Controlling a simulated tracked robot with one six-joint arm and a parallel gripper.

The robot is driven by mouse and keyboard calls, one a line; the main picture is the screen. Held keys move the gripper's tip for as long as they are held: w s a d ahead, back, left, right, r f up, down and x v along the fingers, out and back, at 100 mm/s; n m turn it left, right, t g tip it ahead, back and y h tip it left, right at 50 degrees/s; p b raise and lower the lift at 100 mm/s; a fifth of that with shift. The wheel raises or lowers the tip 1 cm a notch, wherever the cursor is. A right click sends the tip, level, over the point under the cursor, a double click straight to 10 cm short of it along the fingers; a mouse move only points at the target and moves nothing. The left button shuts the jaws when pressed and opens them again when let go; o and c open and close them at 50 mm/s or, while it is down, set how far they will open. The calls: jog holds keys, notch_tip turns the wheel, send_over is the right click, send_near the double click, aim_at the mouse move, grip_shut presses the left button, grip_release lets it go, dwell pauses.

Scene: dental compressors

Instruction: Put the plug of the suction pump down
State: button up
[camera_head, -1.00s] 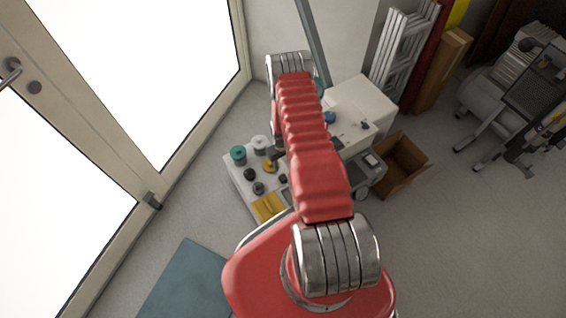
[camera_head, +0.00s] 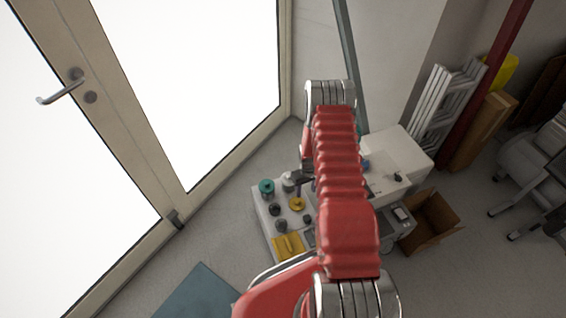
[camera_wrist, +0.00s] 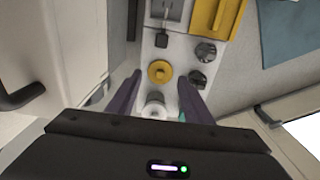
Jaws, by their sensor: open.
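My gripper (camera_wrist: 160,77) is open, its two dark fingers pointing over a white platform (camera_head: 262,214). Between and just beyond the fingers in the wrist view are a yellow round knob (camera_wrist: 160,72) and a white cylinder (camera_wrist: 155,107). I see nothing held between the fingers. Two black knobs (camera_wrist: 205,52) (camera_wrist: 196,79) and a small black block (camera_wrist: 162,40) sit on the platform. I cannot tell which piece, if any, is the suction pump's plug. In the head view my red arm hides most of the gripper and part of the platform.
A yellow piece (camera_head: 288,245) lies at the platform's near edge, and a green-topped cylinder (camera_head: 267,187) stands at its left. A white cabinet (camera_head: 398,155) and an open cardboard box (camera_head: 432,218) stand right. A glazed door (camera_head: 150,120) is left; a blue mat (camera_head: 200,292) lies nearer.

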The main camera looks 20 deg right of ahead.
jog(key=w+a+r+t, duration=0.1)
jog(key=w+a+r, duration=0.15)
jog(key=r, duration=0.75)
jog(key=w+a+r, duration=0.1)
jog(key=w+r, duration=0.2)
jog(key=r, duration=0.8)
jog(key=s+a+r+t, duration=0.1)
jog(key=s+a+r, duration=0.15)
jog(key=r, duration=0.65)
jog(key=s+a+r, duration=0.1)
jog(key=a+r, duration=0.3)
jog(key=r, duration=0.5)
jog(key=s+a+r+t, duration=0.15)
jog(key=a+r, duration=0.25)
jog(key=r, duration=0.5)
jog(key=s+a+r, duration=0.3)
jog(key=s+r, duration=0.1)
jog(key=s, duration=0.3)
jog(key=s+a+r+t, duration=0.1)
jog(key=s+a+r, duration=0.2)
jog(key=s, duration=0.5)
jog(key=s+a+r, duration=0.3)
jog(key=s+r, duration=0.2)
jog(key=s, duration=0.2)
jog(key=shift+s+a+r+n+t, duration=0.15)
jog(key=shift+s+r+n+t, duration=0.1)
jog(key=shift+r+n+t, duration=0.15)
jog(key=shift+c, duration=0.3)
